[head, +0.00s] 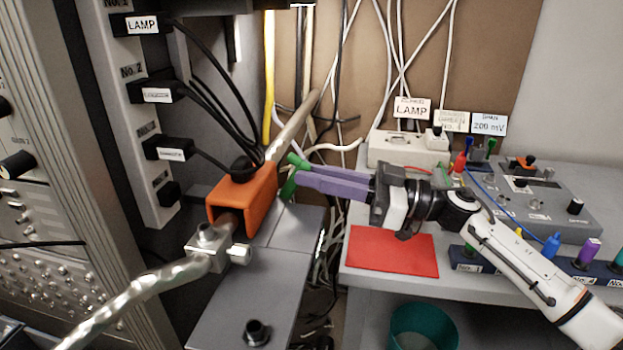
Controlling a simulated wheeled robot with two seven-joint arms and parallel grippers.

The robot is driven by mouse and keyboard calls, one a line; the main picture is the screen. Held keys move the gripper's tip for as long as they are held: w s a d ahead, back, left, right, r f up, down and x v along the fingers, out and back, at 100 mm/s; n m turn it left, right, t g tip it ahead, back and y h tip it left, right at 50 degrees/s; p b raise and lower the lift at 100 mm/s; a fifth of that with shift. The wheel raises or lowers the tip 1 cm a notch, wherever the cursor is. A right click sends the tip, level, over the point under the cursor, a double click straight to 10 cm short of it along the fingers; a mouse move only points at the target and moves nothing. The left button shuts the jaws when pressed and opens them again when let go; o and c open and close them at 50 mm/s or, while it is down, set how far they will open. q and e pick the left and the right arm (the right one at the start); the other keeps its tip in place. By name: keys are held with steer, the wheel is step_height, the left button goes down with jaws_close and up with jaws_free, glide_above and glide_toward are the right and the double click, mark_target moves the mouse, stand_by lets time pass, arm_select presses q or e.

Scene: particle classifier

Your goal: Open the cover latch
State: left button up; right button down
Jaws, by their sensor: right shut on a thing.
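An orange U-shaped piece (244,196), which looks like the cover latch, sits around a metal tube above a grey surface at left of centre. A black knob tops it. My right gripper (292,175) comes in from the right, with purple fingers and green tips. My left gripper is not in view.
A metal pipe with a clamp (212,246) runs to the lower left. A grey bench with a red mat (393,251), a control box (540,200) and label cards lies to the right. A teal bin (423,327) stands below. Cables hang behind. An equipment rack (60,150) fills the left.

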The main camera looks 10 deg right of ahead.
steer(key=shift+d+f+y+b, duration=0.15)
steer(key=shift+f+y+b, duration=0.15)
steer(key=shift+y, duration=0.2)
steer(key=c, duration=1.7)
jaws_free()
steer(key=shift+r, duration=0.1)
step_height(320, 180, up, 10)
steer(key=shift+p, duration=1.25)
